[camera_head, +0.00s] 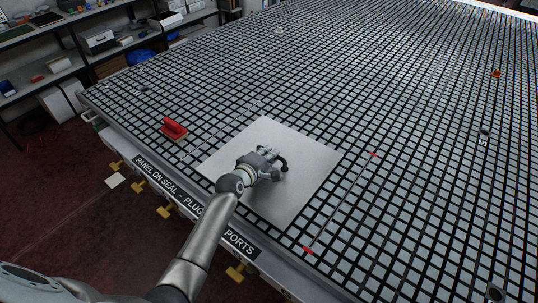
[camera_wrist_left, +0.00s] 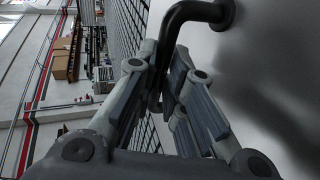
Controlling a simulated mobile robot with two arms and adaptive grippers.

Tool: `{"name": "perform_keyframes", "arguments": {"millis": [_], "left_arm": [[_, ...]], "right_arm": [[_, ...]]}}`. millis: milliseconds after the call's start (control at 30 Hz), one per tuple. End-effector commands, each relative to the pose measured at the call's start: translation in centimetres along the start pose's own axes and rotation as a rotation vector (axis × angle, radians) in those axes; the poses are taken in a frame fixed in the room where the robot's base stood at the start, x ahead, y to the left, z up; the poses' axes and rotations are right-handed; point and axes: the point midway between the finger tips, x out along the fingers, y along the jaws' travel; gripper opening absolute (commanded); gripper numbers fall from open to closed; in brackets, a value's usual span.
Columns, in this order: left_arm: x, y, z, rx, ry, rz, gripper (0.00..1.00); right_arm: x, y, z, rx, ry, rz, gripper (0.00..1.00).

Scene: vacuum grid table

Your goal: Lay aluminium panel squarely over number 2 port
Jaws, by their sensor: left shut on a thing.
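The aluminium panel (camera_head: 310,160) is a flat, pale square plate at the near edge of the grid table. It appears to lie flat, but I cannot tell whether it touches the grid. My left gripper (camera_head: 273,163) is over its middle, shut on the panel's dark bent handle. In the left wrist view the fingers (camera_wrist_left: 168,95) close around the black handle (camera_wrist_left: 195,12), with the panel (camera_wrist_left: 265,60) beside them. I cannot pick out the number 2 port; whatever is under the panel is hidden. My right gripper is out of view.
The black-and-grey grid table (camera_head: 400,90) is mostly clear beyond the panel. A red-handled tool (camera_head: 173,129) lies left of it. A thin strip with red ends (camera_head: 340,203) lies to its right. Small round fittings (camera_head: 485,132) and an orange piece (camera_head: 496,73) sit farther right.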

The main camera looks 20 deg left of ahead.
Motion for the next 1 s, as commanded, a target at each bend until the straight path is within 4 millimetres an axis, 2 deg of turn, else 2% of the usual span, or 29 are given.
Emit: {"name": "perform_keyframes", "arguments": {"millis": [300, 333, 500, 833, 1000], "left_arm": [[0.2, 0.0, -0.1, 0.001, 0.003, 0.011, 0.00], [0.2, 0.1, -0.1, 0.001, 0.003, 0.011, 0.15], [0.2, -0.1, -0.1, 0.001, 0.002, 0.008, 0.37], [0.1, -0.9, 0.1, 0.000, -0.002, -0.007, 0.37], [-0.9, -0.7, 0.1, 0.001, -0.001, -0.002, 0.37]], "right_arm": [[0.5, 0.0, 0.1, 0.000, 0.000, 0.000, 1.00], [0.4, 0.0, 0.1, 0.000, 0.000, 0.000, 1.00], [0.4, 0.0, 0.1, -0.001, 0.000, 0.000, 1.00], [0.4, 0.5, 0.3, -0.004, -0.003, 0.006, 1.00], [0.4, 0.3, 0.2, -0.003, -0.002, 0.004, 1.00]]}}
